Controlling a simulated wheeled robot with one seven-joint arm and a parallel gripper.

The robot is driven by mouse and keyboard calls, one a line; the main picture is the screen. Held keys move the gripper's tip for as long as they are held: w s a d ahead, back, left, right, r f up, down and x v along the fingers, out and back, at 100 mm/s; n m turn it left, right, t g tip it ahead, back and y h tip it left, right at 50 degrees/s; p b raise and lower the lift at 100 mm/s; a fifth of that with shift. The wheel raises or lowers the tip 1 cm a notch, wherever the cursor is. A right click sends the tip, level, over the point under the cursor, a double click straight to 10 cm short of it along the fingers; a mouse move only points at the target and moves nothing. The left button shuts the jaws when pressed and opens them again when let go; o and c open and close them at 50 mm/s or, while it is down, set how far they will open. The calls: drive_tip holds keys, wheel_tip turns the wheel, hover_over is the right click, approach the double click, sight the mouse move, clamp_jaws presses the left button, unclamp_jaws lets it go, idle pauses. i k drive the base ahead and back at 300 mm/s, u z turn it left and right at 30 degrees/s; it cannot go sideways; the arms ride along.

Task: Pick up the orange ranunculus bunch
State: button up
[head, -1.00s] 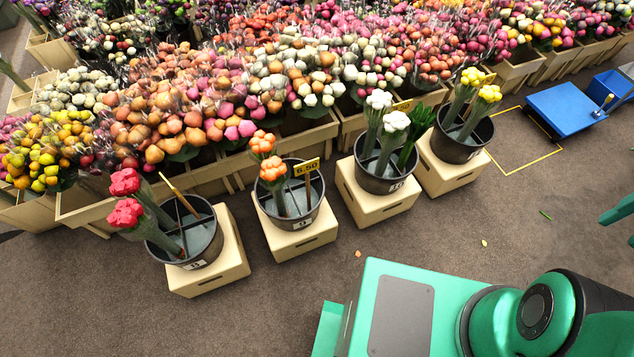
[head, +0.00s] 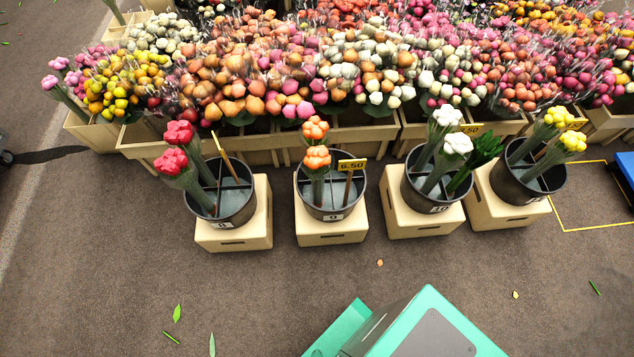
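Two orange ranunculus bunches (head: 315,130) stand in a black divided bucket (head: 357,196), one behind the other, on the left side of its compartments. The nearer orange bunch (head: 317,158) has its stems down in the bucket. A yellow "6.50" price sign (head: 352,165) on a brown stake stands in the same bucket, right of the bunches. The bucket sits on a cream box (head: 332,232). My gripper is not in view. Only a green and grey part of my own body shows at the bottom.
Left is a bucket (head: 221,200) with red bunches (head: 172,161). Right are buckets with white bunches (head: 457,143) and yellow bunches (head: 573,141). Crates full of flowers fill the back. The floor (head: 250,300) in front is clear except for scattered leaves.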

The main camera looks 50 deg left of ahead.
sight(318, 162)
drive_tip(key=k, duration=2.45)
drive_tip(key=u, duration=0.55)
drive_tip(key=i, duration=1.45)
